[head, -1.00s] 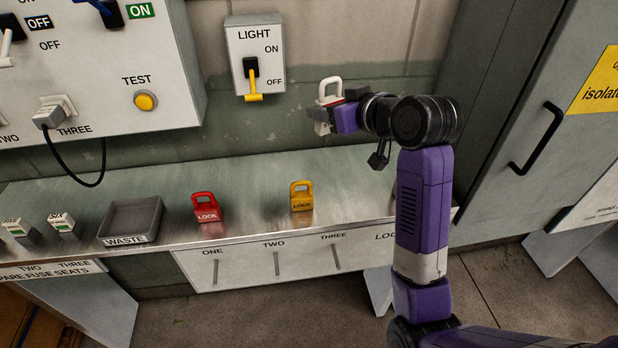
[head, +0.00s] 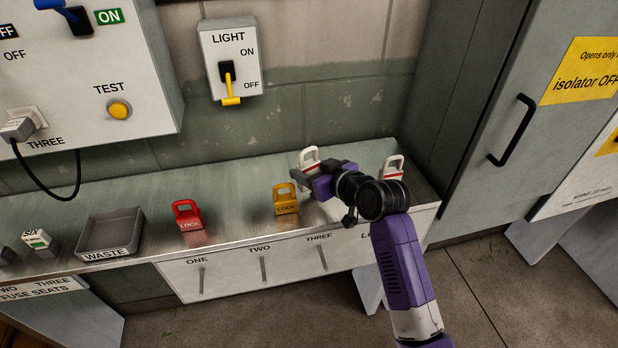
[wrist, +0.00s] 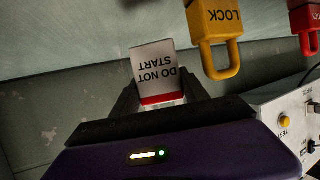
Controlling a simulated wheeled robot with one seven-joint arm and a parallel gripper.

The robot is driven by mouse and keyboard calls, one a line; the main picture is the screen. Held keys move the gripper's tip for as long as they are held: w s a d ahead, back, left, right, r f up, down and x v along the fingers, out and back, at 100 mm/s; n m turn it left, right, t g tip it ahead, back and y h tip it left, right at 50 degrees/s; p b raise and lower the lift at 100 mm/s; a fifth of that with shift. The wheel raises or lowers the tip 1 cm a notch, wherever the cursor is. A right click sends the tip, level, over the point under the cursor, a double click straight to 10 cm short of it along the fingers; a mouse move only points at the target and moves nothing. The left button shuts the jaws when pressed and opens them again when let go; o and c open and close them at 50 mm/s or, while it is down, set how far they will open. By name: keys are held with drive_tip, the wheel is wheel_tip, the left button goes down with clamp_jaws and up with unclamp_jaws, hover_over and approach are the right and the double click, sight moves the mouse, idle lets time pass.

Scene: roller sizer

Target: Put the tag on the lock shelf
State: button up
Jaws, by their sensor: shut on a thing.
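My gripper (head: 309,176) is shut on a white tag (head: 310,157) with a loop at its top. In the wrist view the tag (wrist: 153,64) reads "DO NOT START" and has a red band, with a finger on each side. The tag is over the back part of the grey shelf (head: 240,185), right of the yellow lock. I cannot tell whether it touches the surface. The shelf's front is marked ONE, TWO, THREE, and a partly hidden label starting "L". A second white and red tag-like piece (head: 394,166) stands at the shelf's right end, partly behind my arm.
A yellow lock (head: 286,204) and a red lock (head: 188,220) stand on the shelf, left of my gripper. A grey WASTE tray (head: 112,225) is further left. The LIGHT switch box (head: 229,60) is on the wall above. A grey cabinet (head: 500,80) stands at the right.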

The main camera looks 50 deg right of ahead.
drive_tip(key=shift+f, duration=1.3)
drive_tip(key=shift+f, duration=0.2)
drive_tip(key=o, duration=1.1)
drive_tip(key=shift+o, duration=0.2)
drive_tip(key=shift+r, duration=0.15)
